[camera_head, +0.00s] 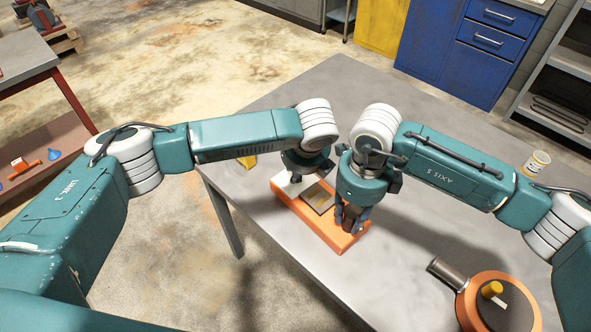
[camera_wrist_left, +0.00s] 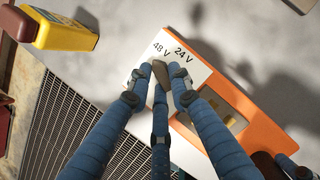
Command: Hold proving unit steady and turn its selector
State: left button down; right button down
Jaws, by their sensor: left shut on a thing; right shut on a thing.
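The proving unit (camera_head: 290,190) is an orange box lying on the grey table, with a white panel marked "48 V" and "24 V" at one end and a recessed window in the middle. My left gripper (camera_head: 298,173) is over the white panel. In the left wrist view its fingertips (camera_wrist_left: 163,75) are closed together just below the two marks, on the selector, which they almost wholly hide. My right gripper (camera_head: 349,222) points down at the other orange end and is shut on the proving unit there; its exact contact is partly hidden.
A yellow device (camera_wrist_left: 65,30) lies beside the white end, near the table edge. A round orange object (camera_head: 497,308) with a yellow knob and a pale jar (camera_head: 537,163) stand at the right. The table (camera_head: 350,90) is clear behind the arms.

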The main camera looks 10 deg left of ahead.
dwell(0.3)
pick_arm(q)
jog(key=c, duration=1.8)
grip_release()
notch_tip(320, 180, up, 10)
jog(key=shift+r, duration=0.1)
